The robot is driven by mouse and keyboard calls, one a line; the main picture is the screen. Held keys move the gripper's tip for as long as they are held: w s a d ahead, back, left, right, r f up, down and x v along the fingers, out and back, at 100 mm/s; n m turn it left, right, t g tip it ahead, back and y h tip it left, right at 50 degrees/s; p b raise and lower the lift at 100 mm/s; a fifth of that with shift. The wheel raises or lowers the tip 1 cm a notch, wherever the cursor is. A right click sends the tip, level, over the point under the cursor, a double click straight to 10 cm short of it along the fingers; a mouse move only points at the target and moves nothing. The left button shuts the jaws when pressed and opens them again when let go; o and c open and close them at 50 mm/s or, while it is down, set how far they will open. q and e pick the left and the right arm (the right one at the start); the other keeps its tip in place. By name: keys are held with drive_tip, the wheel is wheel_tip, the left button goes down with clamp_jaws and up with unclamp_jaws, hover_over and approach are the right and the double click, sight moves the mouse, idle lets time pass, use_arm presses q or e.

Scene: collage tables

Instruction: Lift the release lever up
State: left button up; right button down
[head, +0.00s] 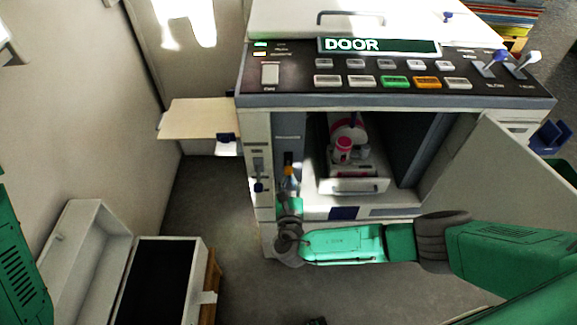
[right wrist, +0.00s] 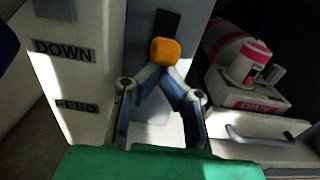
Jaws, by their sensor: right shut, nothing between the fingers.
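A lever with an orange knob (head: 289,170) sits in a dark vertical slot on the machine's front, left of the open compartment. The orange knob (right wrist: 165,52) also shows in the right wrist view. My right gripper (head: 289,190) is at the lever, just below the knob. In the right wrist view, its two fingers (right wrist: 168,74) close together at the tips right under the knob, with nothing seen between them. Whether the tips touch the knob's underside I cannot tell. The lever's shaft is hidden behind the fingers. My left gripper is not in view.
The machine's open door (head: 525,165) stands at the right, beyond my right arm. A pink-and-white device (head: 345,150) sits inside the compartment. A second slot with a dark blue knob (head: 258,186) is left of the lever. An open white box (head: 85,240) stands lower left.

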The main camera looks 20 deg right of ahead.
use_arm(q)
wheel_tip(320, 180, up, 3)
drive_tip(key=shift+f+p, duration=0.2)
drive_tip(key=shift+p, duration=0.5)
use_arm(e)
drive_tip(key=shift+s+r+g, duration=0.1)
drive_tip(key=shift+r+g, duration=0.1)
drive_tip(key=shift+g, duration=0.3)
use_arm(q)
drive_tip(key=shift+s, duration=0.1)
use_arm(e)
drive_tip(key=v, duration=1.2)
drive_tip(key=shift+r, duration=0.15)
